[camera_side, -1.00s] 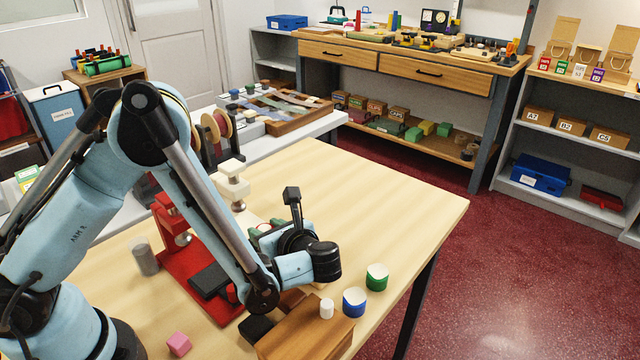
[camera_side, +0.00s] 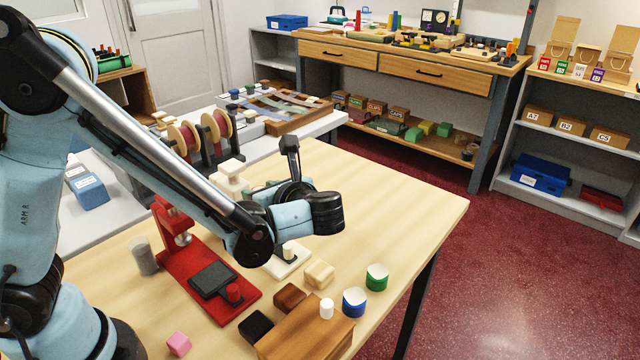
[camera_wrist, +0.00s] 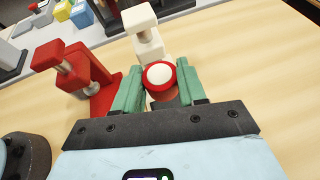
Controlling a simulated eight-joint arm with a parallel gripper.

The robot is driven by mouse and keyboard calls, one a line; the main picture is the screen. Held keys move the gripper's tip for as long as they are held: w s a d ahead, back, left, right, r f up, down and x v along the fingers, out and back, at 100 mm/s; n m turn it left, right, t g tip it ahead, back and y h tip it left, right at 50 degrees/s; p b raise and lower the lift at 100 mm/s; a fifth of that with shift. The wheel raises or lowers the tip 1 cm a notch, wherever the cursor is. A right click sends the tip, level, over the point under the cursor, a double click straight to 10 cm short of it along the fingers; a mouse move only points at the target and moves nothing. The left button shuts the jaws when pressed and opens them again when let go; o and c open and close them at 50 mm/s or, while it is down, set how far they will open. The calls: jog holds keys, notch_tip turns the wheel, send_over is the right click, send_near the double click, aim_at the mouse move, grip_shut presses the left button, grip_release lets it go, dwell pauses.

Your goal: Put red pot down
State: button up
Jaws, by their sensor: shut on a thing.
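In the wrist view the red pot (camera_wrist: 152,83), with a round white top, sits between the two green fingers of my gripper (camera_wrist: 158,72). My gripper is shut on it. The pot is close in front of the cream press (camera_wrist: 145,33); whether they touch, I cannot tell. In the side view the pot is hidden behind my arm, and the fingers are mostly hidden too. The cream press (camera_side: 232,172) shows behind my wrist there, with part of its base (camera_side: 292,262) below.
A red press (camera_side: 178,232) stands left of my wrist. Brown (camera_side: 289,297), tan (camera_side: 319,273) and black (camera_side: 255,326) blocks, a wooden box (camera_side: 305,335), a blue pot (camera_side: 354,303) and a green pot (camera_side: 377,277) stand in front. The table's right side is clear.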

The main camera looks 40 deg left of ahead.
jog(key=shift+w+d+r, duration=0.1)
jog(key=shift+d+r, duration=0.1)
jog(key=shift+r, duration=0.1)
jog(key=w+d+m+t+h, duration=0.1)
jog(key=w+d+m+t, duration=0.1)
jog(key=d, duration=1.1)
jog(key=w+d+m+t+h, duration=0.1)
jog(key=w+d+m+t, duration=0.15)
jog(key=d, duration=0.95)
send_over(384, 258)
jog(key=shift+n+g+y, duration=0.25)
jog(key=shift+n+y, duration=0.05)
jog(key=shift+n, duration=0.05)
notch_tip(384, 258, down, 8)
jog(key=shift+r, duration=0.1)
jog(key=shift+f, duration=2)
jog(key=shift+f, duration=0.15)
jog(key=o, duration=1)
jog(key=shift+o, duration=0.2)
